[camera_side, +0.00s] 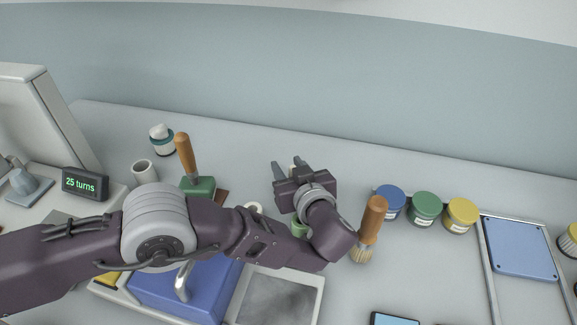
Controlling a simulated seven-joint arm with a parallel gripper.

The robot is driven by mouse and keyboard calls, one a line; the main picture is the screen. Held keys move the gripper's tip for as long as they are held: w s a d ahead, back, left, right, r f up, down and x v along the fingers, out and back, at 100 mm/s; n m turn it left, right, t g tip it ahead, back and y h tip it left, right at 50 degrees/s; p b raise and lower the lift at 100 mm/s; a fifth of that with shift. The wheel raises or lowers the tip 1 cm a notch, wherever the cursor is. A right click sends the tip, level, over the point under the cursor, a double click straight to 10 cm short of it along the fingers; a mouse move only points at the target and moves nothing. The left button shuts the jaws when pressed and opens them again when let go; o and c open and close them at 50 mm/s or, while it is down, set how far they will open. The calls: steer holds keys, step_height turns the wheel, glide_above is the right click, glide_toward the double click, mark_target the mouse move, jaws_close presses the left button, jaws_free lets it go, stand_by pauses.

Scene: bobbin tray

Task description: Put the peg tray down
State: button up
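My gripper (288,167) is near the middle of the work surface, with its fingers pointing toward the back wall. The two fingers stand apart. A small pale thing (292,169) shows between or behind them; I cannot tell whether they touch it. I see no tray with pegs that I can make out clearly. A shallow light-rimmed grey tray (318,296) lies at the front, partly hidden by my arm. A flat blue panel (518,248) lies between metal rails at the right. I cannot tell whether either is the peg tray.
Blue (390,199), green (424,208) and yellow (461,214) jars stand in a row. A wooden-handled brush (371,225) stands close to my gripper's right. A blue box (180,294) is under my arm. A counter reads "25 turns" (84,184). The surface behind my gripper is clear.

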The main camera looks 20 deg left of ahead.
steer(key=shift+r, duration=0.15)
steer(key=v, duration=0.7)
steer(key=shift+s+d, duration=0.15)
steer(key=shift+s, duration=0.05)
steer(key=w+r+m+t+h, duration=0.15)
steer(key=w+r+h, duration=0.3)
steer(key=r, duration=0.75)
steer(key=w+r+m+t+h, duration=0.15)
steer(key=w+r+h, duration=0.35)
steer(key=r, duration=0.7)
steer(key=s+a+r+m+g+h, duration=0.1)
steer(key=s+a+r+m+h, duration=0.35)
steer(key=r, duration=0.65)
steer(key=s+a+f+g+y, duration=0.15)
steer(key=s+a+g, duration=0.25)
steer(key=s+a, duration=1)
steer(key=s+a+f+g+y, duration=0.2)
steer(key=s+a+f, duration=0.4)
steer(key=s, duration=0.5)
steer(key=s+a+f+g+y, duration=0.2)
steer(key=s+a+f, duration=0.5)
steer(key=s, duration=0.4)
steer(key=shift+s+f+n+g, duration=0.15)
steer(key=shift+f+n+g, duration=0.2)
steer(key=shift+n, duration=0.1)
